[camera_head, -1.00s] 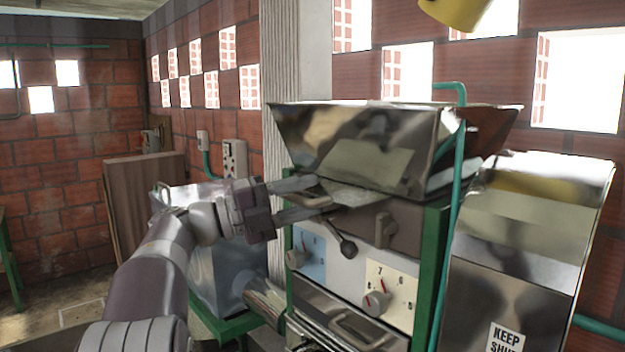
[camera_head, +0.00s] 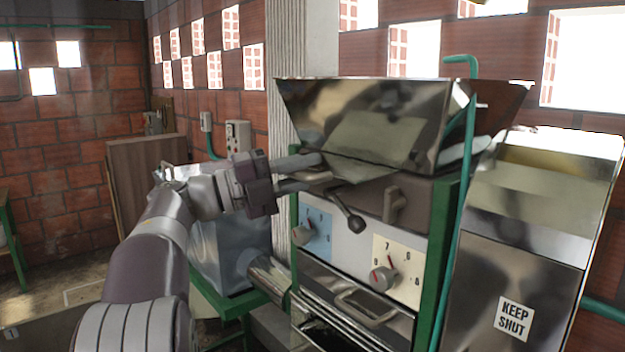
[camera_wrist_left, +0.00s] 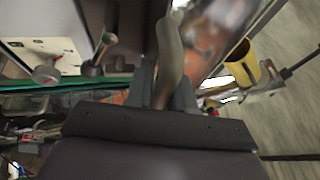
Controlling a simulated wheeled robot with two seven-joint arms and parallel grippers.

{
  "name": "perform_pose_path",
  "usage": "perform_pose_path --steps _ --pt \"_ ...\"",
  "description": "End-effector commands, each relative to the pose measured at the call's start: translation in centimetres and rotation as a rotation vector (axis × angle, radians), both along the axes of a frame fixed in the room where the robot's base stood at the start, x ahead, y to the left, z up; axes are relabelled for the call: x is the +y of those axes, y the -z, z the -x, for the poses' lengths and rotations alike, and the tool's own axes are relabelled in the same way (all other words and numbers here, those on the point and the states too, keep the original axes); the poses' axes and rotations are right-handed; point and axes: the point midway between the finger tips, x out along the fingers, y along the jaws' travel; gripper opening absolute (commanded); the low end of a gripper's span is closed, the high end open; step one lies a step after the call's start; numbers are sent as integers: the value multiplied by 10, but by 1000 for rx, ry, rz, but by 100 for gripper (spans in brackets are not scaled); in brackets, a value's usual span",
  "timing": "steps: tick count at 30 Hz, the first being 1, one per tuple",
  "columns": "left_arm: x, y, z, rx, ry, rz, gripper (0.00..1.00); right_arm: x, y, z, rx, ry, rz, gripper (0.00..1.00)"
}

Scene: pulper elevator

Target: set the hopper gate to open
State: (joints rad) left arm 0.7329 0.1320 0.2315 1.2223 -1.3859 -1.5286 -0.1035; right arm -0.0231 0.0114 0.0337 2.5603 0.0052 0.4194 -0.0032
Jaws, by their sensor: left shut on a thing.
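The steel hopper (camera_head: 365,125) sits on top of the machine. Beneath its lower edge is a flat metal plate (camera_head: 365,172), which looks like the hopper gate. My left gripper (camera_head: 322,170) reaches in from the left at the plate's left end. In the left wrist view a curved grey handle (camera_wrist_left: 169,55) runs between its fingers, and the gripper is shut on it. The fingers partly hide where handle and plate meet. My right gripper is not in view.
Just below the fingers is a lever with a dark ball end (camera_head: 355,224). A green pipe (camera_head: 458,190) stands at the right.

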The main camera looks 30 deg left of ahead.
Motion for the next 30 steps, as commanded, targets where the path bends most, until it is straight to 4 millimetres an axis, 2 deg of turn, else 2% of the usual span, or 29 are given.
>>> perform_pose_path --steps 4,5,6,17,20,24,30 --pt "0 1 -1 3 2 2 0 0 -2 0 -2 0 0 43" --pt "0 1 -1 3 2 2 29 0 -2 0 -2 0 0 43" --pt "0 1 -1 4 2 1 41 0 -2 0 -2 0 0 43" --pt "5 4 3 4 0 1 41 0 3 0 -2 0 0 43" --pt "19 11 17 3 -4 1 41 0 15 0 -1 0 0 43" --pt "48 19 45 3 -6 1 41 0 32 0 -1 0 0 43" --pt "80 23 77 2 -4 1 41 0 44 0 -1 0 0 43"
